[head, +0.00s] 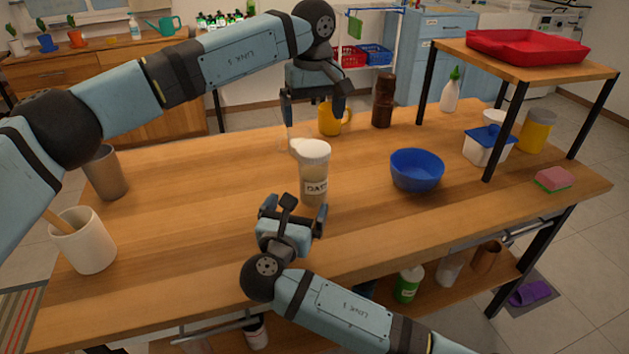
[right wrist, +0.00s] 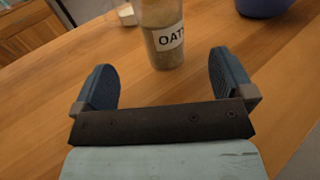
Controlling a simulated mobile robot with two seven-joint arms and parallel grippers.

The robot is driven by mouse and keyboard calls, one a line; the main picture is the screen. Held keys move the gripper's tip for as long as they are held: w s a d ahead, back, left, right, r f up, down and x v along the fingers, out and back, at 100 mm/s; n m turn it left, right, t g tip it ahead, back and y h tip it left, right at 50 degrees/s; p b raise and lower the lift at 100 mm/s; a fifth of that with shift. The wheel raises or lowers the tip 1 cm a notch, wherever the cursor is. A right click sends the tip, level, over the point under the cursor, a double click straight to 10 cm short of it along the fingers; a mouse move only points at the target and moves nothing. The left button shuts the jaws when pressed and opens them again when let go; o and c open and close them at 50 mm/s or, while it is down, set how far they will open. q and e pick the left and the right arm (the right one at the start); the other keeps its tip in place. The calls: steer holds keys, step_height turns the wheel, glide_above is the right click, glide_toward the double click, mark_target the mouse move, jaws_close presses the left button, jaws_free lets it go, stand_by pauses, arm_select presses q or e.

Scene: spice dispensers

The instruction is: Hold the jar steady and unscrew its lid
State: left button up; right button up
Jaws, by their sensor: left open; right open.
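A clear jar (head: 314,186) with a white lid (head: 314,149) and an oats label stands upright on the wooden table. The lid is on the jar. In the right wrist view the lower part of the jar (right wrist: 162,42) shows ahead of my fingers, its top cut off by the frame. My right gripper (head: 294,210) is open and empty, low on the near side of the jar and apart from it. It also shows in the right wrist view (right wrist: 164,85). My left gripper (head: 314,110) is open, pointing down, higher up and beyond the jar, not touching the lid.
A blue bowl (head: 416,170) stands right of the jar. A yellow mug (head: 331,119) and a brown grinder (head: 383,102) stand behind. A small clear container (head: 290,139) is close behind the jar. A white crock (head: 83,240) stands at left. The table's front middle is clear.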

mark_target(309, 184)
steer(key=x, duration=1)
steer(key=shift+w+d, duration=0.1)
steer(key=shift+w, duration=0.2)
steer(key=c, duration=1.8)
arm_select(q)
steer(key=m, duration=0.8)
steer(key=shift+f+m, duration=0.15)
steer(key=shift+m, duration=0.25)
steer(key=shift+f, duration=3.9)
steer(key=shift+c, duration=0.5)
